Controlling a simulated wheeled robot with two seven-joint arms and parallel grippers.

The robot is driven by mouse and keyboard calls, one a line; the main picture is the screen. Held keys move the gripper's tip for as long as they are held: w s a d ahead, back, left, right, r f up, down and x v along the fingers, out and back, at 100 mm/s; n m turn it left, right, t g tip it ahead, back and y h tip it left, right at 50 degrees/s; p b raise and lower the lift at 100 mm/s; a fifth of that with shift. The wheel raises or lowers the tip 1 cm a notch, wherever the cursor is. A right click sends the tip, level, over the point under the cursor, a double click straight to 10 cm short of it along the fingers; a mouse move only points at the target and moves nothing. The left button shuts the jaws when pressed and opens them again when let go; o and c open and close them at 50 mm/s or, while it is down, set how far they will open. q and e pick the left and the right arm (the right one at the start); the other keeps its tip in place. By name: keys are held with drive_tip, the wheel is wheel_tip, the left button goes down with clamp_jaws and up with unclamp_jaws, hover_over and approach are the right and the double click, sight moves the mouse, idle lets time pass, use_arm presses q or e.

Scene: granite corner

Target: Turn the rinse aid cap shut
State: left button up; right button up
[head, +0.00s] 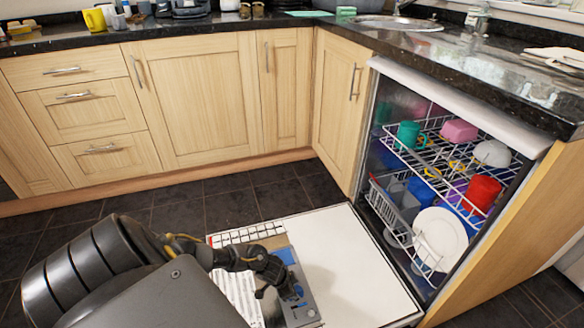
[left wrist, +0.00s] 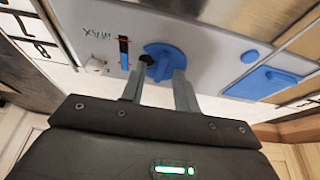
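The rinse aid cap is a round blue cap (left wrist: 165,54) with a raised grip ridge, set in the grey dispenser panel (left wrist: 205,45) in the left wrist view. My left gripper (left wrist: 165,72) points at the cap, its two fingers apart around the ridge. I cannot tell whether they touch it. A gauge marked MAX (left wrist: 124,52) with a blue level lies left of the cap. In the head view my left gripper (head: 277,287) is over the panel (head: 304,308) on the lowered dishwasher door, partly hiding the cap. My right gripper is out of view.
The white inner door (head: 345,260) lies flat and open. Racks with dishes, including a white plate (head: 440,238) and a red cup (head: 481,193), stand inside at right. Dark floor tiles are clear.

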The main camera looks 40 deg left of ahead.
use_arm(q)
clamp_jaws()
